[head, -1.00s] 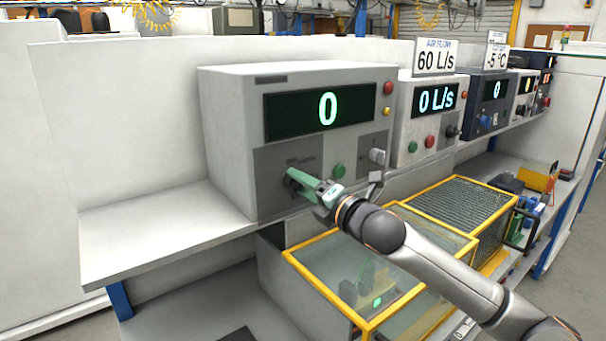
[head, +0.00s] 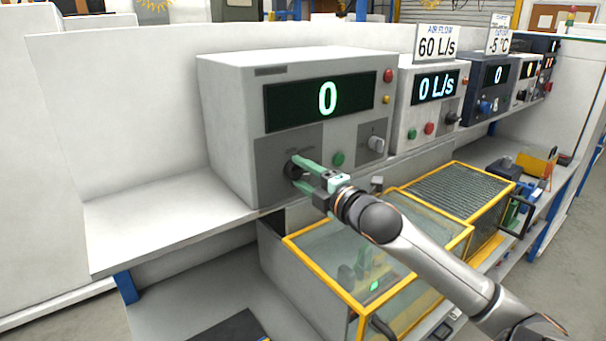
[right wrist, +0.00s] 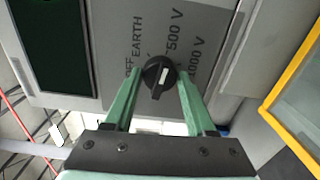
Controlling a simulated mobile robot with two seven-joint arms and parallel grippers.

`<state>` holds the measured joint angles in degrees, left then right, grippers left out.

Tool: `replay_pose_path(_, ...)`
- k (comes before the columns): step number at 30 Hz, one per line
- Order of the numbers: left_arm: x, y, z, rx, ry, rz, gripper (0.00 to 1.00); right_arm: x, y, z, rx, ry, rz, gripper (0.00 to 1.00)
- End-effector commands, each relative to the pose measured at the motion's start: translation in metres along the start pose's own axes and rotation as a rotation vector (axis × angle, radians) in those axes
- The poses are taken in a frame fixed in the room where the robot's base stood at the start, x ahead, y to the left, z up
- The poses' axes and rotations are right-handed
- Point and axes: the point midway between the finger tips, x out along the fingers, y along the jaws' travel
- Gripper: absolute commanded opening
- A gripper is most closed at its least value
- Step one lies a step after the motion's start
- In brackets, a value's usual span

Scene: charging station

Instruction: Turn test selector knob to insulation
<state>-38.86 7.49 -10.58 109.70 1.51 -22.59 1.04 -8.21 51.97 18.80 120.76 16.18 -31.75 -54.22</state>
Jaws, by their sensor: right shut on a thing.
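The black selector knob (head: 290,169) is on the lower left of the front of the large grey tester (head: 230,130). In the right wrist view the knob (right wrist: 158,75) has a white mark, and the panel labels around it read "OFF", "EARTH", "500 V" and "1000 V". No insulation label is readable. My right gripper (head: 301,173) has its green fingers on either side of the knob and is shut on it; the fingers also show in the right wrist view (right wrist: 160,85). The tester's display (head: 327,102) reads 0. My left gripper is out of view.
A yellow-framed clear box (head: 300,252) stands below, under my right arm. The grey shelf (head: 150,222) left of the tester is bare.

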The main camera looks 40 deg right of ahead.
Motion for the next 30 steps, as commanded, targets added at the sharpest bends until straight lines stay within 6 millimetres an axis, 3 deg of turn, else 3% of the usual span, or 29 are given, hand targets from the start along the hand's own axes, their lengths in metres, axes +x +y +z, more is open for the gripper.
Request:
replay_pose_path(7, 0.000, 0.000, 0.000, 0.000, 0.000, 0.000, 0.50, 0.000, -0.001, -0.001, 0.000, 0.001, -0.001, 0.00)
replay_pose_path(8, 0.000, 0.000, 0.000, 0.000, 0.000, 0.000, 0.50, 0.000, -0.001, -0.001, 0.000, 0.001, -0.001, 0.59)
replay_pose_path(15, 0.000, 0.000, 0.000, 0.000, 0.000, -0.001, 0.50, 0.000, 0.000, 0.000, -0.001, 0.001, -0.001, 0.86)
replay_pose_path(25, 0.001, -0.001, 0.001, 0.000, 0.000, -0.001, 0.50, -0.002, 0.000, 0.000, -0.001, 0.000, 0.000, 0.86)
replay_pose_path(30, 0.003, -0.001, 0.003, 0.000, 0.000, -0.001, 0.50, -0.015, -0.002, 0.000, 0.000, 0.001, -0.003, 0.86)
